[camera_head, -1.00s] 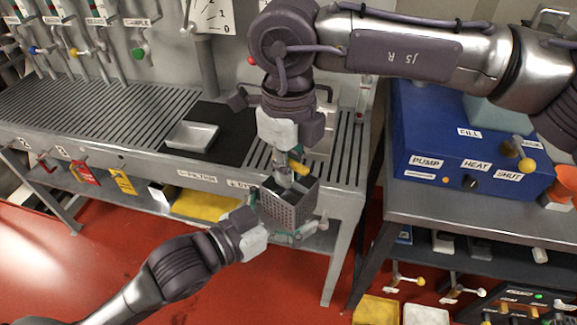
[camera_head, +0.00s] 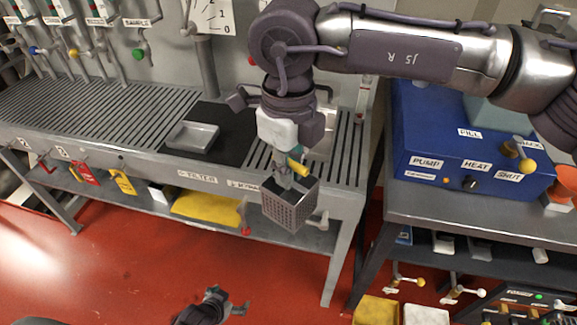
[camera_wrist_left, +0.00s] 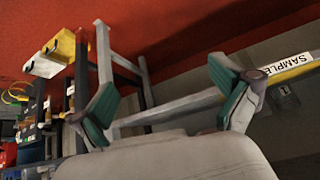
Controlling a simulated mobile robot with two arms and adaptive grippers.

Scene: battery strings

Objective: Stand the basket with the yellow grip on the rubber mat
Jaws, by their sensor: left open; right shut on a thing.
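The basket (camera_head: 291,206) is a grey perforated box with a yellow grip (camera_head: 297,166). It hangs in the air in front of the grated bench. My right gripper (camera_head: 287,172) is shut on the basket at its grip and holds it from above. The black rubber mat (camera_head: 236,148) lies on the bench, to the left of the basket. My left gripper (camera_head: 228,303) is open and empty, low over the red floor at the bottom of the head view. Its open fingers also show in the left wrist view (camera_wrist_left: 172,108).
A shallow metal tray (camera_head: 193,136) sits on the left part of the mat. A blue pump unit (camera_head: 465,145) stands on the table at the right. A sink lies behind my right gripper.

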